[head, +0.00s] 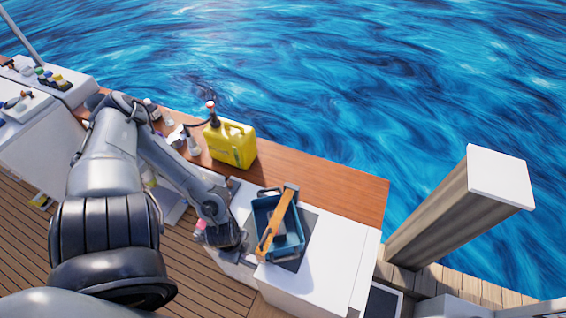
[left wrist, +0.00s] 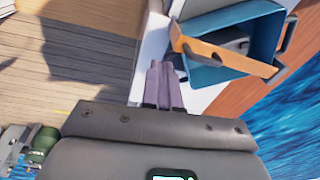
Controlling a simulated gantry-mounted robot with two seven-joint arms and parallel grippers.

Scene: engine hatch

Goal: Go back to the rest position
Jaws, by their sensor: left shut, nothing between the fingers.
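My left arm comes in from the left in the head view, and its gripper (head: 233,252) is beside the white hatch box, left of the blue bin. In the left wrist view the two fingers of my left gripper (left wrist: 161,66) are together with nothing between them. They point toward the white edge near the blue bin (left wrist: 204,62). The blue bin also shows in the head view (head: 291,243), with an orange-brown bar (head: 272,228) across its top. My right gripper is in neither view.
A yellow canister (head: 231,146) and several bottles stand on the brown wooden top (head: 330,190). A white box (head: 335,262) carries the bin. A wooden post with a white cap (head: 500,177) stands at the right. The plank deck (head: 190,280) is open in front.

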